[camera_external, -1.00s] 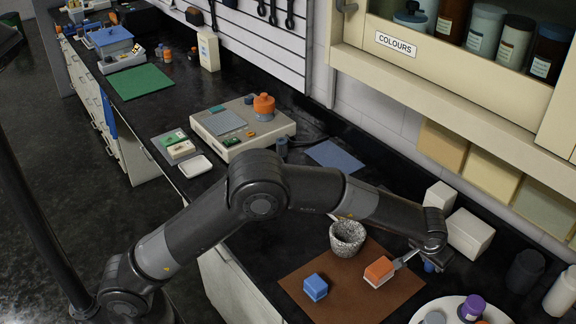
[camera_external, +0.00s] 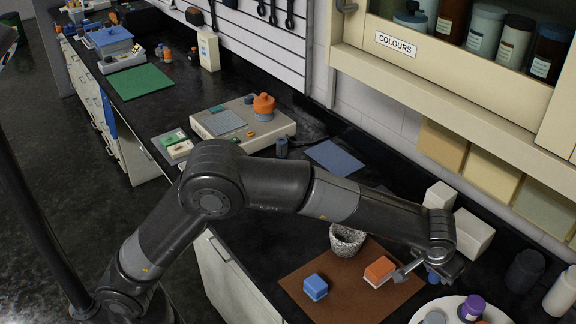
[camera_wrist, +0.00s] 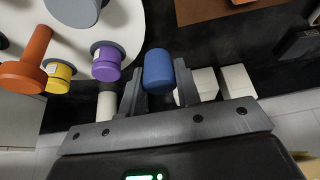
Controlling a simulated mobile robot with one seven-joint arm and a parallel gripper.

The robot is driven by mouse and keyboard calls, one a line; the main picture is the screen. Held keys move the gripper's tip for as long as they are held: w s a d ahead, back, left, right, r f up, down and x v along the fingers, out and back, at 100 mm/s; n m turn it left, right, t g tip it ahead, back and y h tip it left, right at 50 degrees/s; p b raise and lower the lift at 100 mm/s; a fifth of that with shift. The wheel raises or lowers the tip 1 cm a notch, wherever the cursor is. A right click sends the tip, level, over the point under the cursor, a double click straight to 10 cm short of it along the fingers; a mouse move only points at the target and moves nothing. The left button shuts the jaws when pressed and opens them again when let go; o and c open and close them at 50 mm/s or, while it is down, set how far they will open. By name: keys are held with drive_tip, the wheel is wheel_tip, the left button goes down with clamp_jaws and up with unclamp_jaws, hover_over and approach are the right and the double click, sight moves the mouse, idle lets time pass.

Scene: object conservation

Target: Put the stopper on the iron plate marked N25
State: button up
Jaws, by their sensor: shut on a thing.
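My gripper (camera_external: 436,272) is low over the right end of the bench, beside the brown mat and the round white tray. In the wrist view its fingers (camera_wrist: 157,88) are closed on a blue rounded stopper (camera_wrist: 158,70). The same blue piece shows partly below the gripper in the external view (camera_external: 433,279). I cannot make out an iron plate with the mark N25 in either view.
The white tray (camera_external: 416,316) holds a purple-topped piece (camera_external: 472,307) and others. The brown mat (camera_external: 345,304) carries an orange-topped block (camera_external: 379,271) and a blue block (camera_external: 315,287). A speckled mortar (camera_external: 347,240) and white boxes (camera_external: 472,233) stand near the arm.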

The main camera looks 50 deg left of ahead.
drive_tip(key=w+a+r+n, duration=0.1)
drive_tip(key=w+a, duration=0.4)
drive_tip(key=a, duration=0.7)
drive_tip(key=w+a+r+n, duration=0.1)
drive_tip(key=w+a, duration=0.4)
drive_tip(key=a, duration=0.8)
drive_tip(key=shift+y, duration=0.3)
drive_tip(key=w+a+f, duration=0.2)
drive_tip(key=a, duration=0.1)
drive_tip(key=w+a+f, duration=0.2)
drive_tip(key=a, duration=0.1)
drive_tip(key=w+a+f, duration=0.2)
drive_tip(key=a, duration=0.1)
drive_tip(key=shift+w+f, duration=0.25)
drive_tip(key=shift+f, duration=2.2)
drive_tip(key=shift+f, duration=0.15)
drive_tip(key=o, duration=0.9)
drive_tip(key=shift+o, duration=0.2)
